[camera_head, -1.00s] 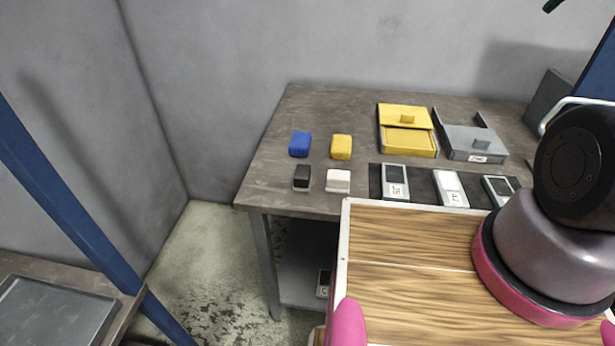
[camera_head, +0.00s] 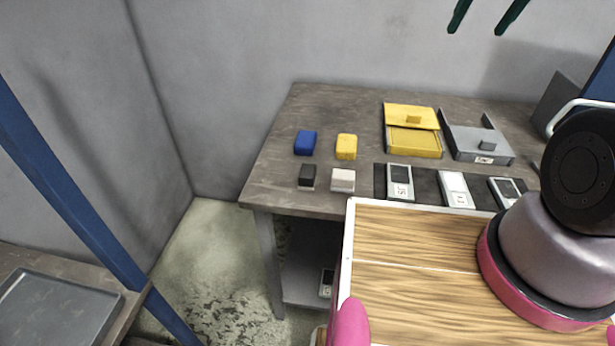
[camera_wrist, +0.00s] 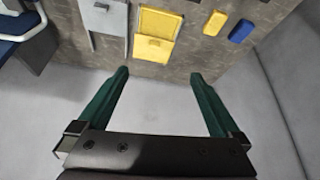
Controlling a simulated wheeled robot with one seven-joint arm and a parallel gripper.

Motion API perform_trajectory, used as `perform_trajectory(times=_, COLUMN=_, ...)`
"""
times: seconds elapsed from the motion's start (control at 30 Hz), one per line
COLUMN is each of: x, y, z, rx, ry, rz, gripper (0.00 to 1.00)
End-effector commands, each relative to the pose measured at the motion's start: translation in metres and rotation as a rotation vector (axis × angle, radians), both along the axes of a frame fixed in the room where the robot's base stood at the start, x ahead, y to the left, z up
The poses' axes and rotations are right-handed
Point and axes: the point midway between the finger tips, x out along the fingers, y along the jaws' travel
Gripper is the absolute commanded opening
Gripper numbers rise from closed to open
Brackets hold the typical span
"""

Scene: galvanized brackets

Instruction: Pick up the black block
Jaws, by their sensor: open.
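The black block (camera_head: 307,177) sits on the grey table (camera_head: 345,110) near its front left edge. It is just left of a white block (camera_head: 342,180) and in front of a blue block (camera_head: 305,143). In the wrist view I cannot make out the black block clearly. My gripper (camera_head: 486,15) shows only as two green fingertips at the top of the head view, well behind and right of the block. In the wrist view my gripper (camera_wrist: 159,76) has its fingers wide apart with nothing between them.
A yellow block (camera_head: 346,146) stands behind the white one. A yellow box (camera_head: 413,143) and a grey box (camera_head: 481,142) stand to the right, with several small devices (camera_head: 400,182) in front. A grey wall (camera_head: 350,45) closes off the back.

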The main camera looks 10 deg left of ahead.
Motion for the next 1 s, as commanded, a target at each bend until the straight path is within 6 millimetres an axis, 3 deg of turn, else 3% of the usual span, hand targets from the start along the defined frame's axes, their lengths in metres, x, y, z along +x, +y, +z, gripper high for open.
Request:
perform_trajectory(times=0.1, x=0.022, y=0.033, z=-0.043, rx=-0.103, ry=0.043, rz=0.216, gripper=1.00)
perform_trajectory(times=0.3, x=0.035, y=0.100, z=-0.115, rx=-0.198, ry=0.082, rz=0.603, gripper=1.00)
perform_trajectory(times=0.47, x=0.021, y=0.162, z=-0.176, rx=-0.199, ry=0.098, rz=0.923, gripper=1.00)
perform_trajectory(times=0.6, x=-0.007, y=0.213, z=-0.221, rx=-0.151, ry=0.095, rz=1.171, gripper=1.00)
perform_trajectory(times=0.8, x=-0.042, y=0.256, z=-0.253, rx=-0.076, ry=0.078, rz=1.375, gripper=1.00)
perform_trajectory(times=1.0, x=-0.051, y=0.269, z=-0.266, rx=-0.055, ry=0.074, rz=1.421, gripper=1.00)
